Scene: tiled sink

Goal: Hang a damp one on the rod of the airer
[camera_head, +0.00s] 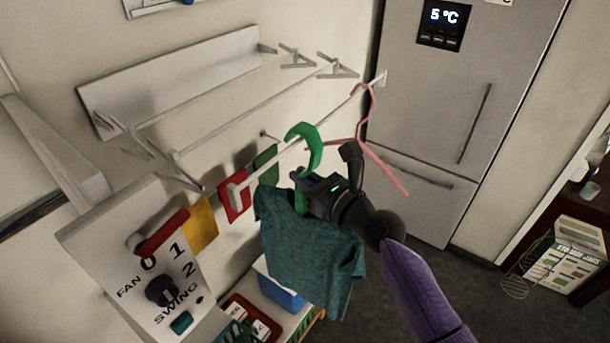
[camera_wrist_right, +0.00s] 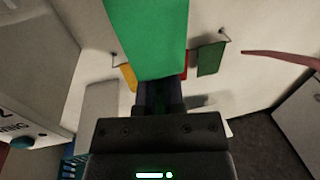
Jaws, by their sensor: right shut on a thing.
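My right gripper (camera_head: 303,182) is shut on a green hanger (camera_head: 317,146) that carries a teal shirt (camera_head: 310,252). The shirt hangs down below the gripper. The hanger's hook is up and overlaps the white rod (camera_head: 345,107) of the airer in the head view; I cannot tell whether it rests on it. In the right wrist view the green hanger (camera_wrist_right: 148,35) fills the top middle, above the jaws (camera_wrist_right: 160,95). A pink hanger (camera_head: 362,141) hangs near the rod's far end, by the fridge. My left gripper is out of view.
Yellow (camera_head: 201,224), red (camera_head: 234,194) and green (camera_head: 265,166) cloths hang by the wall behind the shirt. A fan control panel (camera_head: 150,270) stands at the left front. A blue bin (camera_head: 279,287) is below the shirt. A grey fridge (camera_head: 450,110) stands behind right.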

